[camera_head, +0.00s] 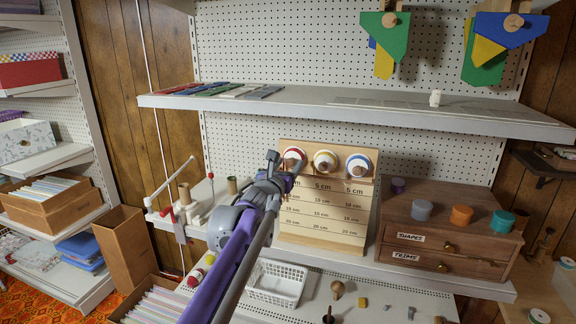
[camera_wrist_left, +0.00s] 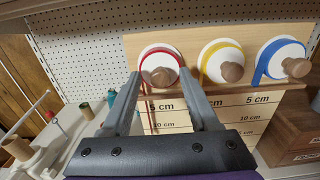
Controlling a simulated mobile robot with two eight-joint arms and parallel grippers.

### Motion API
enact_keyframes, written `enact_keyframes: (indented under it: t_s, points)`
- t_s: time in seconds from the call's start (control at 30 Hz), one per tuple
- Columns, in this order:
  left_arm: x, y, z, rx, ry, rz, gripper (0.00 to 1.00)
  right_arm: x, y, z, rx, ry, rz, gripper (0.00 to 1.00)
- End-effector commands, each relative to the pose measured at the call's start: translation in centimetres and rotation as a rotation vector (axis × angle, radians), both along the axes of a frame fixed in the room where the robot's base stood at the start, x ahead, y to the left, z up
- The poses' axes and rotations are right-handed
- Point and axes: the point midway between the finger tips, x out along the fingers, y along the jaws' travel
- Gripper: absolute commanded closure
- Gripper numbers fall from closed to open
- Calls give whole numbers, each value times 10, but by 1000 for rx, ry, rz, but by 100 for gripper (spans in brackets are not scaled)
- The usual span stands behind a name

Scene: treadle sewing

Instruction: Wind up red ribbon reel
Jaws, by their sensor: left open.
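The red ribbon reel (camera_head: 293,153) is a white disc with a red ring, leftmost of three reels on an upright wooden board (camera_head: 324,237). In the left wrist view the red reel (camera_wrist_left: 158,56) has a round wooden knob (camera_wrist_left: 163,77), and a red ribbon tail hangs below it. My left gripper (camera_head: 287,164) is open and empty in front of the red reel. In the left wrist view its fingertips (camera_wrist_left: 160,73) lie on either side of the reel and knob; I cannot tell how near they are in depth. My right gripper is not in view.
A yellow reel (camera_head: 326,161) and a blue reel (camera_head: 358,165) sit to the right of the red one. A wooden drawer box (camera_head: 443,240) with several coloured lids stands further right. A white basket (camera_head: 277,285) is below the board. A shelf (camera_head: 350,112) runs above.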

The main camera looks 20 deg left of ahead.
Motion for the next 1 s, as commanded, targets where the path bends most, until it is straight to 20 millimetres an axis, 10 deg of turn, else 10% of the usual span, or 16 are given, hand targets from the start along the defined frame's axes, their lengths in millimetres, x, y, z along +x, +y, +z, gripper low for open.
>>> enact_keyframes:
  t_s: [0.1,0.43,1.0]
  points:
    - [0,0,0,0,0,0,39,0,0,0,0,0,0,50]
    - [0,0,0,0,0,0,98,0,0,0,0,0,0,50]
    - [0,0,1,-93,2,0,100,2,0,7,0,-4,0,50]
